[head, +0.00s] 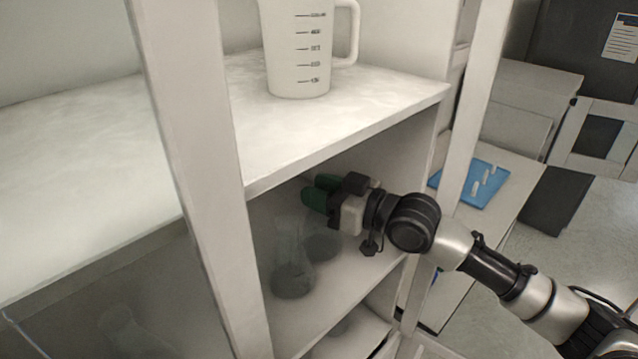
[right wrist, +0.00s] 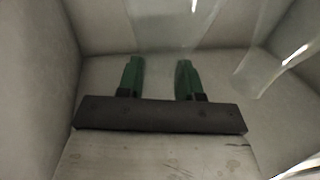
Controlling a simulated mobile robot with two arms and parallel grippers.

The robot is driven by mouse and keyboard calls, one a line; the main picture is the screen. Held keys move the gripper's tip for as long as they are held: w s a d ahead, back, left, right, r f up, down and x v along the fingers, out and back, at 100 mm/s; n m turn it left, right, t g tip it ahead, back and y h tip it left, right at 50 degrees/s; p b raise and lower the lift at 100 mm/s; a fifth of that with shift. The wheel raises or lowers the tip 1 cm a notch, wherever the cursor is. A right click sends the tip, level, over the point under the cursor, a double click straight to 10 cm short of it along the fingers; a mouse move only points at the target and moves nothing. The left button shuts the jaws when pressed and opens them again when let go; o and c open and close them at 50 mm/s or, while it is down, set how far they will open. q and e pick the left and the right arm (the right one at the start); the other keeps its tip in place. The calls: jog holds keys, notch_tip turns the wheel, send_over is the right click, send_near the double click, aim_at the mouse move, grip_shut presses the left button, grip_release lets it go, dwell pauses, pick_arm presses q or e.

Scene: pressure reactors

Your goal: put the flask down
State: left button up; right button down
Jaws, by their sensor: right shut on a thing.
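My right gripper (head: 316,193), with green fingers, reaches into the shelf compartment under the upper board. It is shut on a clear glass flask (head: 322,246) with a grey base, which shows below the fingers. Its neck is hard to see against the fingers. I cannot tell whether its base touches the lower shelf (head: 335,285). In the right wrist view the green fingers (right wrist: 160,78) stand apart with faint clear glass (right wrist: 165,35) between and beyond them. My left gripper is not in view.
A second glass flask (head: 292,278) stands close by on the left, nearer the shelf's front. A white measuring jug (head: 298,60) stands on the upper board (head: 390,92). Shelf posts (head: 195,150) flank the opening. A blue mat (head: 470,184) lies on the bench at right.

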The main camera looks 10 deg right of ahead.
jog(key=shift+w+a, duration=0.1)
jog(key=shift+w, duration=0.05)
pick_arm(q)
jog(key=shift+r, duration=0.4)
pick_arm(e)
jog(key=shift+f, duration=0.15)
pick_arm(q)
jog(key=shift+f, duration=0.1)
pick_arm(e)
jog(key=shift+f, duration=0.1)
jog(key=c, duration=0.7)
grip_release()
jog(key=shift+c, duration=0.2)
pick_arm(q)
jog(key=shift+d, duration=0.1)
pick_arm(e)
jog(key=shift+r, duration=0.25)
pick_arm(q)
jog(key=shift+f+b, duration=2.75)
jog(key=shift+b, duration=0.05)
pick_arm(e)
jog(key=v, duration=1.2)
